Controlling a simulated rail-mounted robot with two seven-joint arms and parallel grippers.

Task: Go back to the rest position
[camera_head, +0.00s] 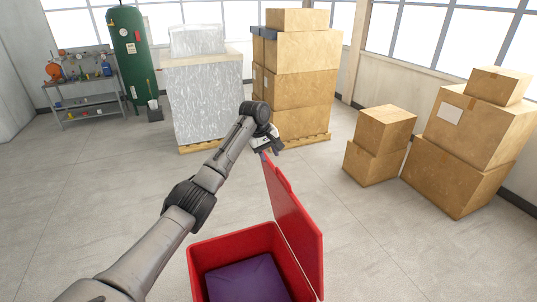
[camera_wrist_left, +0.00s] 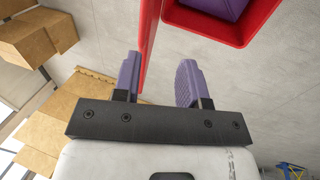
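My left gripper (camera_head: 266,152) is at the top far edge of the raised red lid (camera_head: 291,215) in the head view. In the left wrist view the gripper's two purple fingers (camera_wrist_left: 157,80) are spread apart. The red lid (camera_wrist_left: 149,40) shows edge-on between them, nearer the left finger, with a clear gap to the right finger. I cannot tell whether the left finger touches the lid. The lid stands open on the red box (camera_head: 220,245). My right gripper is in neither view.
A purple item (camera_head: 245,280) lies inside the red box. Wrapped goods (camera_head: 207,95) and stacked cartons (camera_head: 302,85) stand on pallets behind. More cartons (camera_head: 378,145) stand at the right. A green tank (camera_head: 128,50) and workbench (camera_head: 85,95) are at the far left. Floor at left is clear.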

